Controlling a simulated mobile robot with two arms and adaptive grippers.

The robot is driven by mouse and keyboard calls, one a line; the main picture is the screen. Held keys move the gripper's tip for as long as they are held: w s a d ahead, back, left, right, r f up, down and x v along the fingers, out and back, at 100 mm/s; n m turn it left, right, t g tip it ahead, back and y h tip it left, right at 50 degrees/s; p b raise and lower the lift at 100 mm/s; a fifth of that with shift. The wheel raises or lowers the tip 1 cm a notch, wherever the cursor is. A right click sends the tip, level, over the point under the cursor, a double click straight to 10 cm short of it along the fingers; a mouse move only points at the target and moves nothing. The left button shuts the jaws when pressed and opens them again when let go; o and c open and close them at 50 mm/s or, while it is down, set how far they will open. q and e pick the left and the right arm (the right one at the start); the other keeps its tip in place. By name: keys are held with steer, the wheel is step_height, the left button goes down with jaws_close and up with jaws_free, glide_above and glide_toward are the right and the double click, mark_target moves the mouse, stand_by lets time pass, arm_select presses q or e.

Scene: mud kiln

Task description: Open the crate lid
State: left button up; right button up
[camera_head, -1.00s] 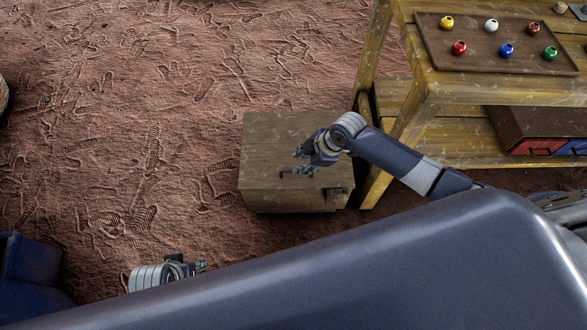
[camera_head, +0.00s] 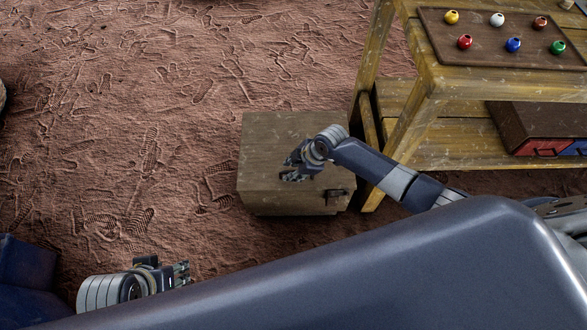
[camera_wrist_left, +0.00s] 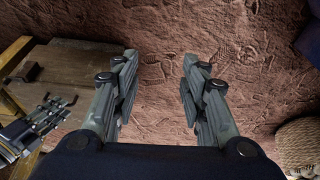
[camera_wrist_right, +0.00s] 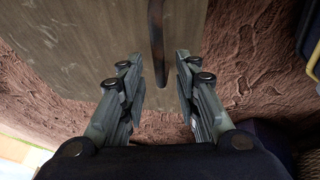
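The wooden crate (camera_head: 262,145) sits on the ground in the middle of the head view, its lid closed. A dark latch (camera_head: 336,194) is at its right front. My right gripper (camera_head: 292,177) is over the lid's front part. In the right wrist view, my right gripper (camera_wrist_right: 160,75) is open, and a dark handle bar (camera_wrist_right: 157,40) on the lid lies between and ahead of the fingertips; I cannot tell if they touch it. My left gripper (camera_head: 185,273) is open and empty, left of the crate; the left wrist view (camera_wrist_left: 158,68) shows bare ground between its fingers.
A wooden table (camera_head: 440,87) stands right behind the crate, its leg close to the crate's right side. A tray (camera_head: 440,55) with several coloured pots is on it. A dark box (camera_head: 525,122) sits on the lower shelf. The sandy ground to the left is open.

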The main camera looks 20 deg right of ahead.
jaws_close()
steer(key=shift+r, duration=0.1)
